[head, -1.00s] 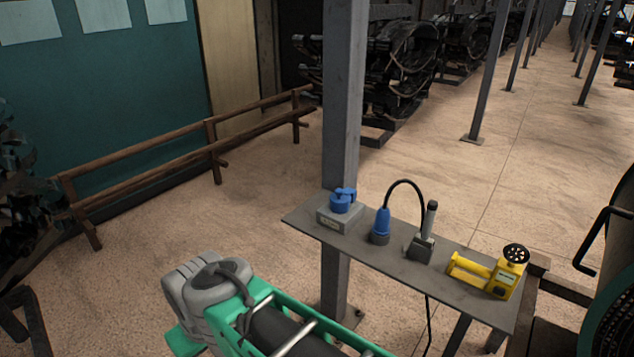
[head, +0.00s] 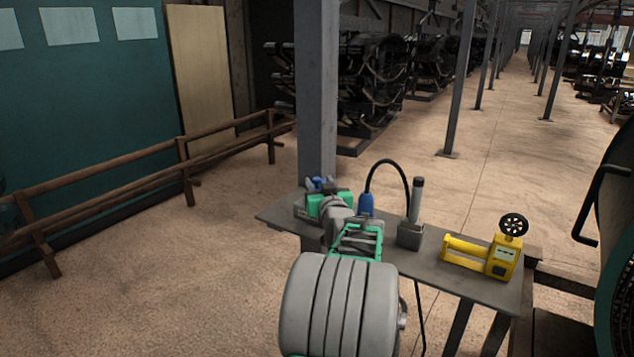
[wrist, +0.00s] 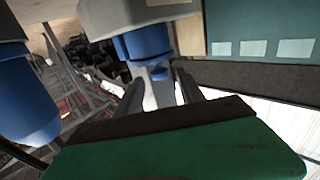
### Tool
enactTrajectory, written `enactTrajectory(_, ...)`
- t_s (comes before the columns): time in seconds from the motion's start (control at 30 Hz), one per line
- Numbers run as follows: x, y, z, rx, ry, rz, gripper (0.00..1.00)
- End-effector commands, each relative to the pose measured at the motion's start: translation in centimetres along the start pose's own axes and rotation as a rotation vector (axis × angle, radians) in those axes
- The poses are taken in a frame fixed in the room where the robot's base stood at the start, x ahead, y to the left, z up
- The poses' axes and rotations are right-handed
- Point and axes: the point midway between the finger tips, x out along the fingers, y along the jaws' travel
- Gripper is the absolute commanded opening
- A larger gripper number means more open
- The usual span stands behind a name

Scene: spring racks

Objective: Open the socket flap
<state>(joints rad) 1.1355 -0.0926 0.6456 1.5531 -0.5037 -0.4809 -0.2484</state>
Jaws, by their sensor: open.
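The blue socket flap (head: 319,182) shows just past my gripper in the head view, above a grey socket box (head: 299,208) that my arm mostly hides. In the wrist view, which is upside down, the blue socket (wrist: 146,42) hangs from the grey box (wrist: 125,12). My gripper (wrist: 162,80) is open, with one dark finger on each side of the tab. I cannot tell whether either finger touches it. My gripper also shows over the socket in the head view (head: 325,187).
A blue plug (head: 366,204) with a black cable stands close beside my gripper; it also shows in the wrist view (wrist: 25,100). A grey lever box (head: 410,232) and a yellow device (head: 484,256) stand farther right on the grey table (head: 455,285). A post (head: 317,90) rises behind the socket.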

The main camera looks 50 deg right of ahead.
Motion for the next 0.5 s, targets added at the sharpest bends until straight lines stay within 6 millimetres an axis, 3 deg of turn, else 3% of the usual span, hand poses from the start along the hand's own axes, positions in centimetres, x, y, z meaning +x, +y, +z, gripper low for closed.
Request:
enactTrajectory(0.2,3.0,0.0,0.1,0.0,-0.002,0.0,0.45)
enactTrajectory(0.5,3.3,-0.1,0.0,0.0,-0.002,0.0,0.43)
